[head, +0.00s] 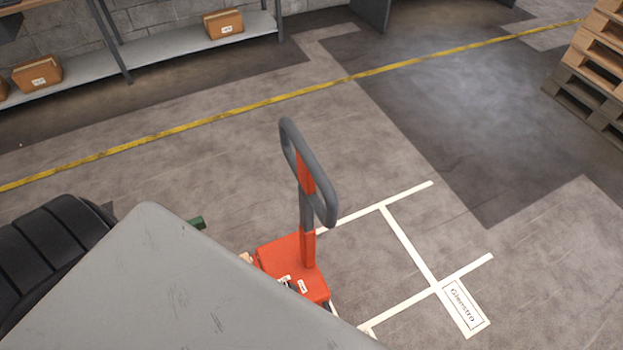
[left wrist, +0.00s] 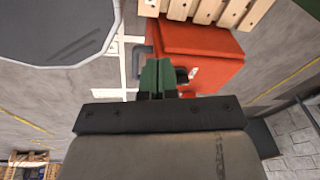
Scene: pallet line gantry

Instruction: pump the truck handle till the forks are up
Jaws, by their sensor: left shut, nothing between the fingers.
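The orange pallet truck (head: 290,262) stands on the floor in the middle of the head view. Its handle (head: 306,190) rises almost upright from the body and ends in a dark grey loop. In the left wrist view the orange truck body (left wrist: 205,55) lies beyond my fingers. My left gripper (left wrist: 158,78) has green fingers, shut and empty. In the head view a green bit of this gripper (head: 197,222) shows left of the handle, apart from it. The forks are hidden, so their height cannot be told. My right gripper is not in view.
Wooden slats (left wrist: 220,12) lie beside the truck body in the left wrist view. Stacked pallets (head: 595,75) stand at the far right. A shelf (head: 140,65) with cardboard boxes runs along the back wall. Floor right of the handle is clear, with white markings (head: 410,245).

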